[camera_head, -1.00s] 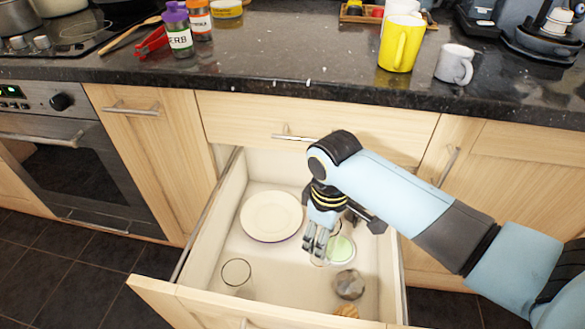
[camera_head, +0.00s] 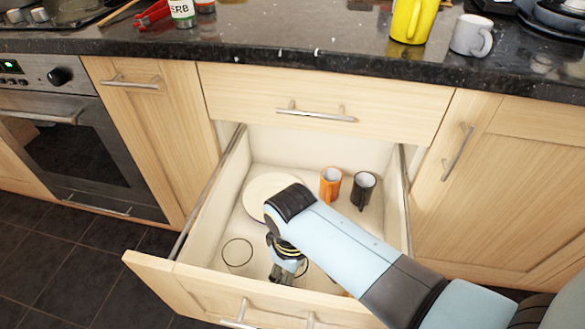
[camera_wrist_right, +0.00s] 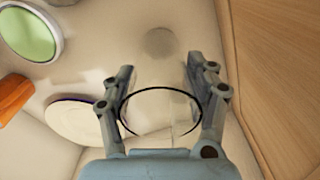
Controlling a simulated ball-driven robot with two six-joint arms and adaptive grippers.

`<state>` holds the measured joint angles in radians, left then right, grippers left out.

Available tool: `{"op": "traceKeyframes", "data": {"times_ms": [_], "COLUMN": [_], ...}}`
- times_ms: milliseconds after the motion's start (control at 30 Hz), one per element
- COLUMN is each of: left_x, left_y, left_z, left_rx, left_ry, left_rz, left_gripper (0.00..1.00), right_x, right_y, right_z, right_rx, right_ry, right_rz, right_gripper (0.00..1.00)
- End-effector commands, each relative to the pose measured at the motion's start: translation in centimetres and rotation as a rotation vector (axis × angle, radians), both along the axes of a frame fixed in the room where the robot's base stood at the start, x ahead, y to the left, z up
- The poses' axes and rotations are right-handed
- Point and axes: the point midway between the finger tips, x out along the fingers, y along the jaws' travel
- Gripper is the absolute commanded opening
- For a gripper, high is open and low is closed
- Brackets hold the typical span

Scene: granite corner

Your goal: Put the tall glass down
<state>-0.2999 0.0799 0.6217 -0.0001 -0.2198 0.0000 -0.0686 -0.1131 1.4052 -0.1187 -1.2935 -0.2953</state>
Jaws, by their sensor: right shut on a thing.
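The tall glass (camera_wrist_right: 160,108) is clear, with a thin dark rim, and sits between the two fingers of my right gripper (camera_wrist_right: 160,78) in the wrist view. In the head view my right gripper (camera_head: 286,273) is low inside the open drawer, near its front, shut on the glass. Only part of a thin rim (camera_head: 303,268) shows beside the fingers there. The gripper and arm hide most of the glass, and I cannot tell whether its base touches the drawer floor. My left gripper is not in view.
The open drawer (camera_head: 190,285) also holds another clear glass (camera_head: 238,252) to the left, a white plate (camera_head: 262,188), an orange mug (camera_head: 330,184) and a black mug (camera_head: 363,190). A round green-bottomed thing (camera_wrist_right: 28,32) shows in the wrist view. The drawer walls are close around.

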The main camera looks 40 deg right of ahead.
Motion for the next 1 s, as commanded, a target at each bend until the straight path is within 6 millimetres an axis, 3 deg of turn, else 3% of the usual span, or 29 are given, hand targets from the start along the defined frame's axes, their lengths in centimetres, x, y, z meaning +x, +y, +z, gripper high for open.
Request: {"op": "traceKeyframes", "data": {"times_ms": [200, 233, 400, 767, 1000], "left_x": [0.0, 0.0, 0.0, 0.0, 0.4], "left_y": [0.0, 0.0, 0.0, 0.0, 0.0], "left_z": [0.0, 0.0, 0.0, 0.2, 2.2], "left_rx": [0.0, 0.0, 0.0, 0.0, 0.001], "left_ry": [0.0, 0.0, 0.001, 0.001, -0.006], "left_rz": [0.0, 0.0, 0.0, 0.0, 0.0], "left_gripper": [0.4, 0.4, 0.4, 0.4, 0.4], "right_x": [0.1, 0.0, 0.0, 0.0, 0.2], "right_y": [0.0, 0.0, 0.0, 0.0, 0.0], "right_z": [-0.2, -0.2, -0.2, 0.4, 5.1], "right_rx": [0.0, 0.0, 0.0, 0.0, 0.0], "right_ry": [0.0, 0.0, 0.0, -0.001, -0.005], "right_rz": [0.0, 0.0, 0.0, 0.0, -0.001], "right_gripper": [0.16, 0.59, 0.81, 0.83, 0.83]}}
